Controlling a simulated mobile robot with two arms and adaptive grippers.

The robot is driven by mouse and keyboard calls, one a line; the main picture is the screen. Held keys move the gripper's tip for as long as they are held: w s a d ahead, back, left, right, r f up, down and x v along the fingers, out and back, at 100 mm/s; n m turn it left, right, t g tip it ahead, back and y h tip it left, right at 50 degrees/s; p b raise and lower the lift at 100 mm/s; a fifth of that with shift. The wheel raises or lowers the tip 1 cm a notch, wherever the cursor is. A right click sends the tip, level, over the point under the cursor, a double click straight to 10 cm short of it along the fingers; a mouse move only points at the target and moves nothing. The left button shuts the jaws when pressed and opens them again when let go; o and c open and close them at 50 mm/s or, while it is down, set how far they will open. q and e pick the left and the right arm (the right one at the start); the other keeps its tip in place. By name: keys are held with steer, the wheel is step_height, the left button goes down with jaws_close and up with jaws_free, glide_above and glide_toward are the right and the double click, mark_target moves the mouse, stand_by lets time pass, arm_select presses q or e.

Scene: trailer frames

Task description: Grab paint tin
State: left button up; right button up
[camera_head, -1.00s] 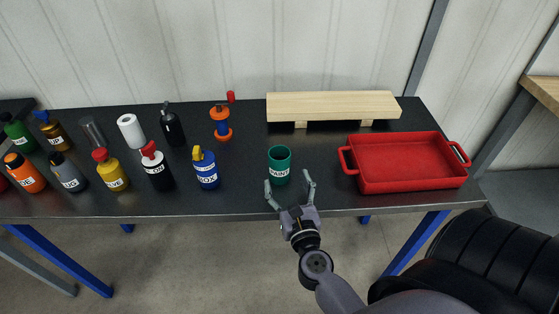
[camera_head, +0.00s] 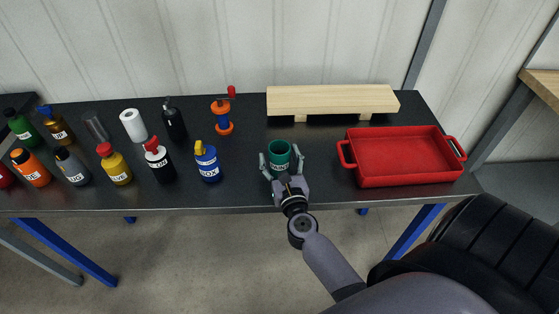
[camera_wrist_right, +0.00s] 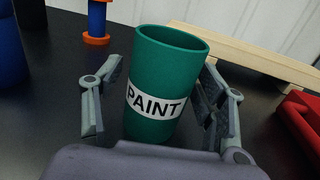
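The paint tin (camera_head: 279,153) is a green open-topped cup with a white PAINT label, standing upright on the dark table near its front edge. It fills the middle of the right wrist view (camera_wrist_right: 165,85). My right gripper (camera_head: 282,163) is around the tin, one finger on each side. In the right wrist view its fingers (camera_wrist_right: 152,108) are spread. A gap shows between the left finger and the tin; the right finger is close to the tin, and contact there is unclear. My left gripper is not in view.
A red tray (camera_head: 400,157) with handles stands to the right. A wooden plank stand (camera_head: 333,100) is behind. A blue bottle (camera_head: 207,162) is left of the tin, with several more bottles further left. An orange object (camera_head: 222,117) stands behind left.

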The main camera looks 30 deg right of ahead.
steer(key=c, duration=1)
steer(key=shift+c, duration=0.8)
steer(key=shift+r, duration=0.1)
